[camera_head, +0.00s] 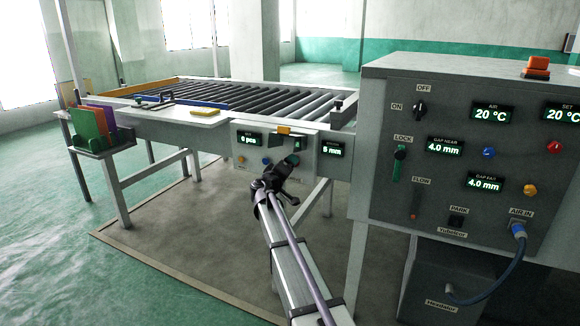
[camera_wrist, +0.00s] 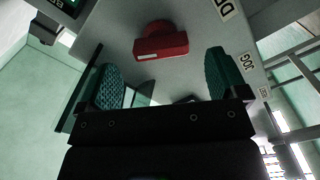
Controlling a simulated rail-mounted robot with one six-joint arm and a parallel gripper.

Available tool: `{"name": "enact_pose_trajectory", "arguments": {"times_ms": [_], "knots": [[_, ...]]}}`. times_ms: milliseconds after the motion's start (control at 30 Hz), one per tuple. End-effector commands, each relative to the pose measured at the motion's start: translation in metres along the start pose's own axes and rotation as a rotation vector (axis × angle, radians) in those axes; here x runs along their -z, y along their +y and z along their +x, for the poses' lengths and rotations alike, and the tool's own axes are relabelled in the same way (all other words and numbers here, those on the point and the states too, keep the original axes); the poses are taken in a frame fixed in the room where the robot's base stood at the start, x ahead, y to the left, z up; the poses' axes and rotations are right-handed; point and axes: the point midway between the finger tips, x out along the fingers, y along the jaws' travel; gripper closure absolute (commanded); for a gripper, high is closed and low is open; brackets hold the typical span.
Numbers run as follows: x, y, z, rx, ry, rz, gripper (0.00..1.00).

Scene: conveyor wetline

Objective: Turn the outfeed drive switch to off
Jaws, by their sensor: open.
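A red knob (camera_wrist: 162,44) with a pale mark at one end is on a grey panel face in the wrist view. A partly cut-off label sits beside it; I cannot tell whether this is the outfeed drive switch. My gripper (camera_wrist: 163,72) is open, its green-padded fingers on either side of the knob and apart from it. In the head view my gripper (camera_head: 282,170) is in front of the small control box (camera_head: 252,151) on the roller conveyor's side and hides part of its face. A black rotary switch (camera_head: 420,108) marked ON and OFF is on the large panel.
The large control panel (camera_head: 385,215) stands close on the right, with a blue hose (camera_head: 512,262) below it. The roller conveyor (camera_head: 230,95) lies behind the small box. A holder with coloured boards (camera_head: 92,125) is at left.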

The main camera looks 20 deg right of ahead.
Motion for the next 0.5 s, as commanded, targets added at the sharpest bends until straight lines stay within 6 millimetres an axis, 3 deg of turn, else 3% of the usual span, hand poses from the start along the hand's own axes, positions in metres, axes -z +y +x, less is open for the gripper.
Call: {"name": "enact_pose_trajectory", "arguments": {"times_ms": [100, 200, 500], "knots": [[0.001, -0.001, 0.026, 0.0, -0.001, 0.0, 0.08], [0.001, -0.001, 0.037, 0.0, -0.001, 0.0, 0.08], [0.0, 0.0, 0.04, 0.001, 0.0, 0.0, 0.09]]}}
